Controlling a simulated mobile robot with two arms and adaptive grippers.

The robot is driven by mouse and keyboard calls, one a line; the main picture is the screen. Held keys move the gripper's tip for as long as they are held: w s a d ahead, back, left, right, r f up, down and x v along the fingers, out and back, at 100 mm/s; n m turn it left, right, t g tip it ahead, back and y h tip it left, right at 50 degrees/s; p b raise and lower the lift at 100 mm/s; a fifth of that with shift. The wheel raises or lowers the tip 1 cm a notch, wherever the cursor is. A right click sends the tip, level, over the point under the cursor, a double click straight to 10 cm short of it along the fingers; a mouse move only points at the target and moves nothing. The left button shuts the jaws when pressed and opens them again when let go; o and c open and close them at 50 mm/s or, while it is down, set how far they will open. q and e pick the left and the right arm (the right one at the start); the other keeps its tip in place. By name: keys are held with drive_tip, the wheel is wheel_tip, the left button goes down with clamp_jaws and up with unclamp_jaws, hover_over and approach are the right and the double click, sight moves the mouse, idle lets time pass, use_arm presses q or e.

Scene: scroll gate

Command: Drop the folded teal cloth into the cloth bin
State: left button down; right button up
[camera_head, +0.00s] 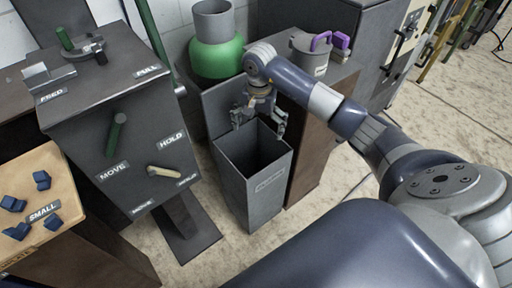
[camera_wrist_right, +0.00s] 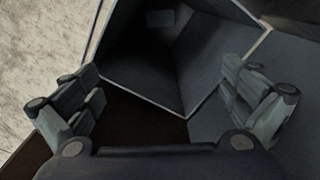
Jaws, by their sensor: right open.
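The grey cloth bin (camera_head: 265,200) stands upright on the floor, open at the top, with a label on its front. My right gripper (camera_head: 258,121) is above the bin's back edge, its two fingers spread apart and nothing between them. In the right wrist view the open gripper (camera_wrist_right: 162,85) looks down into the dark bin (camera_wrist_right: 183,75). A small grey-teal rectangle (camera_wrist_right: 160,18), which looks like the folded teal cloth, lies inside the bin, deep down and apart from the fingers. The cloth does not show in the head view. My left gripper is not in view.
A dark machine box (camera_head: 115,110) with levers stands left of the bin. A green round vessel (camera_head: 217,58) is behind it. A brown cabinet (camera_head: 318,150) with a grey canister (camera_head: 308,55) stands close on the right. Blue pieces (camera_head: 42,180) lie on a tray at left.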

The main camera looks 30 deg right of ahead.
wheel_tip(320, 180, up, 12)
idle(0.5)
idle(0.3)
